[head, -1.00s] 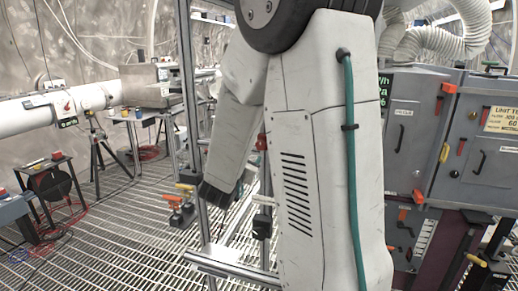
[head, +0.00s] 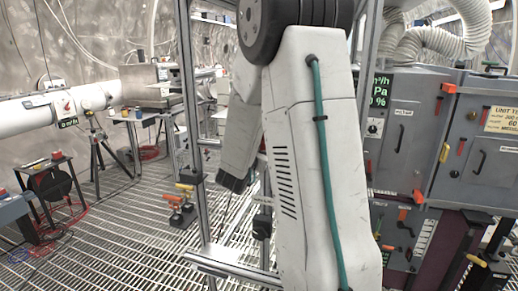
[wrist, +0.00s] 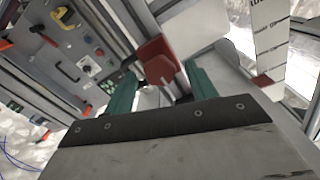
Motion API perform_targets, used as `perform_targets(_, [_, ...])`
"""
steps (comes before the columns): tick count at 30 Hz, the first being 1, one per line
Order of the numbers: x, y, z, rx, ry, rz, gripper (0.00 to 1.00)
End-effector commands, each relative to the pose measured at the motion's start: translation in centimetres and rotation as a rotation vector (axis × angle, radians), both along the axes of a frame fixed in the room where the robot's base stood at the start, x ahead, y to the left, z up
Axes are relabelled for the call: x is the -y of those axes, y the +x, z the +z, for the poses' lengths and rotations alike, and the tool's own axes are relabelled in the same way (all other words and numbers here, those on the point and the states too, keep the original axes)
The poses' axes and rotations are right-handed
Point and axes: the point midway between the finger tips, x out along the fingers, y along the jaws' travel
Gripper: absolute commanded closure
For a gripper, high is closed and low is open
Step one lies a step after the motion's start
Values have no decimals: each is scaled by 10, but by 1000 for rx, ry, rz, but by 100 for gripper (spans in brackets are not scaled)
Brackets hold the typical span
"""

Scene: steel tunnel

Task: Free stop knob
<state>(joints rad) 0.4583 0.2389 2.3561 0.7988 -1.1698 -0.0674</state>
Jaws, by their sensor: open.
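My gripper (wrist: 162,80) shows in the wrist view with its two green fingers apart. A red part (wrist: 152,58) with bare metal pins below it shows between and just beyond the fingertips. I cannot tell whether the fingers touch it, or whether it is the stop knob. A small round red button (wrist: 100,52) sits on a grey panel (wrist: 75,35) to the left of the fingers. In the head view my arm hides the fingers and whatever is in front of them.
Grey cabinets (head: 410,130) with handles and levers stand at the right in the head view. A metal frame post (head: 190,100) stands close to my arm. Orange and yellow valve handles (head: 180,200) are at its left. Open grating floor (head: 110,230) lies to the left.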

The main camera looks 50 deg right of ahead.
Motion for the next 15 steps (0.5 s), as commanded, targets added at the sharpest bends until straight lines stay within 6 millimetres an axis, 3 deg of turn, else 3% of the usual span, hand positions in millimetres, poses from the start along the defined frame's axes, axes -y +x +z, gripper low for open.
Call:
perform_targets(1, [0, 0, 0, 0, 0, 0, 52])
perform_targets(5, [0, 0, 0, 0, 0, 0, 88])
perform_targets(15, [0, 0, 0, -27, -10, 0, 88])
